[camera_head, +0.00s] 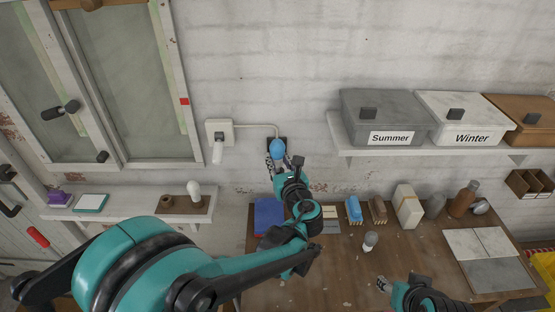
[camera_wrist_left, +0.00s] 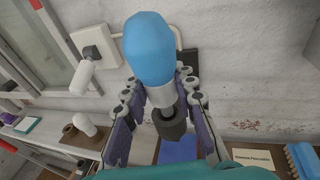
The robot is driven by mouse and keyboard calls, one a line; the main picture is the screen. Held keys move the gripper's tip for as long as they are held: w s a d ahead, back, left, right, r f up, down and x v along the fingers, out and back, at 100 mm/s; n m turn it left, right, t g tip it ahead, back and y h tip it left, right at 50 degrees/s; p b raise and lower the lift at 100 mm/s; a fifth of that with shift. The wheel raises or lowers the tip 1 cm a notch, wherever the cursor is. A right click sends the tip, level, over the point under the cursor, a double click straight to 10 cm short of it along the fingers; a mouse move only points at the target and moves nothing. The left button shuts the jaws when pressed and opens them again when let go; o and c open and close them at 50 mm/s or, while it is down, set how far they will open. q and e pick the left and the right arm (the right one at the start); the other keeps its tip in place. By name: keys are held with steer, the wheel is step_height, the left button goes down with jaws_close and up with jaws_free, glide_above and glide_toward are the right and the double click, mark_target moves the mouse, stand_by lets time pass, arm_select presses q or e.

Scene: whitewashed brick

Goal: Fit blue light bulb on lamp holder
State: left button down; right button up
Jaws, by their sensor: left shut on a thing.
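The blue light bulb (camera_head: 277,149) is at the wall, and my left gripper (camera_head: 278,164) is shut on it. In the left wrist view, the bulb (camera_wrist_left: 150,48) stands dome up between the fingers, with a white collar. A black, cylinder-shaped lamp holder (camera_wrist_left: 170,126) shows just below the collar. Collar and holder overlap in this view; I cannot tell whether the bulb is seated. A dark wall plate (camera_wrist_left: 190,60) is partly hidden behind the bulb. My right gripper (camera_head: 384,284) is low over the workbench, too small to read.
A white switch box (camera_head: 220,131) with a cable is left of the bulb. A small shelf (camera_head: 140,207) holds a white bulb (camera_head: 194,191). A clear bulb (camera_head: 370,241) stands on the workbench (camera_head: 345,285). A wall shelf (camera_head: 395,150) with boxes is to the right.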

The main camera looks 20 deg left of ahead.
arm_select(q)
steer(key=shift+f+b, duration=1.25)
steer(key=shift+f, duration=0.2)
steer(key=c, duration=1.1)
jaws_free()
steer(key=shift+c, duration=0.2)
steer(key=shift+s, duration=0.1)
steer(key=v, duration=1.2)
